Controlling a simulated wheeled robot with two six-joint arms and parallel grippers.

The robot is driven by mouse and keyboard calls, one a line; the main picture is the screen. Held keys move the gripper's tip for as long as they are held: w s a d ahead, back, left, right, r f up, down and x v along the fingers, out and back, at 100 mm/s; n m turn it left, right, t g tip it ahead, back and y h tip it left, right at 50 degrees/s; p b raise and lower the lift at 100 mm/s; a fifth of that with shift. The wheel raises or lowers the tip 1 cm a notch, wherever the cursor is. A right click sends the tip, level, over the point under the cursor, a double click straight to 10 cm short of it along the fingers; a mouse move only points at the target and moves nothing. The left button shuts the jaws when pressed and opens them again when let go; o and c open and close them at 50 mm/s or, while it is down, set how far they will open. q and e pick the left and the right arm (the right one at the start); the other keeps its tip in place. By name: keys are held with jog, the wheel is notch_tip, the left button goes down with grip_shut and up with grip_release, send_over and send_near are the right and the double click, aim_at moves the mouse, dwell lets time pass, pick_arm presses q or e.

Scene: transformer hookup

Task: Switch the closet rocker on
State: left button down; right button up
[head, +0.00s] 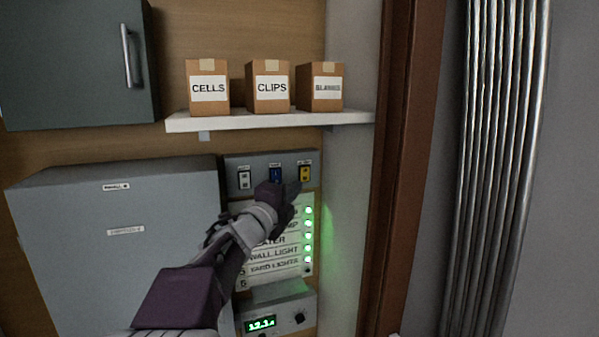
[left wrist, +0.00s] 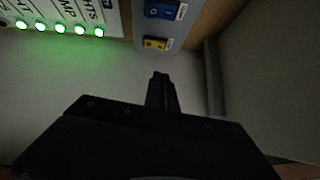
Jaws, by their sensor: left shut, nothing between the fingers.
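A grey switch box (head: 230,166) on the wall carries three rockers: a white one (head: 244,179), a blue one (head: 275,174) and a yellow one (head: 305,174). Their small labels are too blurred to read, so I cannot tell which is the closet rocker. My left gripper (head: 294,188) is shut and empty, just below the yellow rocker in the head view and partly over the box's lower edge. In the left wrist view its shut fingertips (left wrist: 161,78) point toward the yellow rocker (left wrist: 155,44), with the blue rocker (left wrist: 162,10) beyond. Contact cannot be told. My right gripper is not in view.
Below is a labelled panel (head: 262,258) with several green lamps, the lowest dark. A grey cabinet (head: 110,230) stands left. A shelf (head: 270,120) with three boxes hangs above. A door frame (head: 400,170) and silver pipes (head: 500,170) are right.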

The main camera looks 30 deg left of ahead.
pick_arm(q)
jog(key=p, duration=0.2)
send_near(306, 168)
jog(key=w+d, duration=0.3)
jog(key=w+a+p, duration=0.2)
jog(key=a, duration=0.1)
jog(key=shift+w+r, duration=0.3)
jog(key=shift+a, duration=0.25)
jog(key=shift+w, duration=0.1)
